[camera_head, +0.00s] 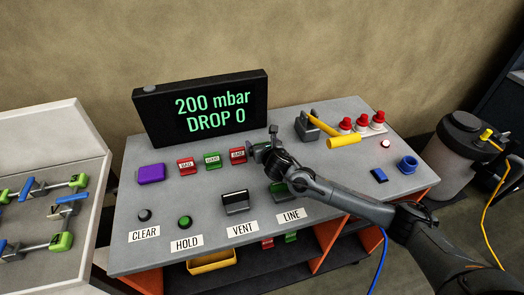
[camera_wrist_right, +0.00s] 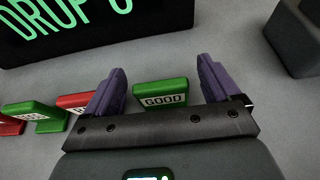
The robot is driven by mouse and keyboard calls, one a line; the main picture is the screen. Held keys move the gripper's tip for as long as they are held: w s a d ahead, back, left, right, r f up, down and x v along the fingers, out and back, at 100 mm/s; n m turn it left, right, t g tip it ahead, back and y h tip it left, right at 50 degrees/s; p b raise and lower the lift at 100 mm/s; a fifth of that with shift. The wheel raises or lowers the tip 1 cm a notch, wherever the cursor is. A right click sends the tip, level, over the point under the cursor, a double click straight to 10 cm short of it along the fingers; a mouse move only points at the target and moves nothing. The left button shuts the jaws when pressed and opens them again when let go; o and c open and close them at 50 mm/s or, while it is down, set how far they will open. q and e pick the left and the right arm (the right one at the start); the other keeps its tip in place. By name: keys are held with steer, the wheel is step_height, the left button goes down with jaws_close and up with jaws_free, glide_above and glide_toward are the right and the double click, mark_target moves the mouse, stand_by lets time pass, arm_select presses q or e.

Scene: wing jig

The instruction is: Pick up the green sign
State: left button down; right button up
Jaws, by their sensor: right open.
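Two green signs stand in a row with red signs on the grey bench. One green sign (camera_head: 212,160) stands between two red signs in the head view; it also shows at the left in the wrist view (camera_wrist_right: 38,117). Another green sign (camera_wrist_right: 161,94), marked GOOD, shows between my right gripper's fingers in the wrist view; in the head view my gripper hides most or all of it. My right gripper (camera_head: 262,148) is open at the right end of the row. Its two purple fingers (camera_wrist_right: 160,82) are on either side of the GOOD sign; contact is not clear. My left gripper is not in view.
Red signs (camera_head: 187,166) (camera_head: 238,155) stand close beside. A black display (camera_head: 205,108) reading "200 mbar DROP 0" stands behind the row. A dark block with a yellow-handled lever (camera_head: 345,142) and red buttons (camera_head: 362,124) are to the right. A purple block (camera_head: 151,174) is left.

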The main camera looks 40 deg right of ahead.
steer(key=c, duration=1.1)
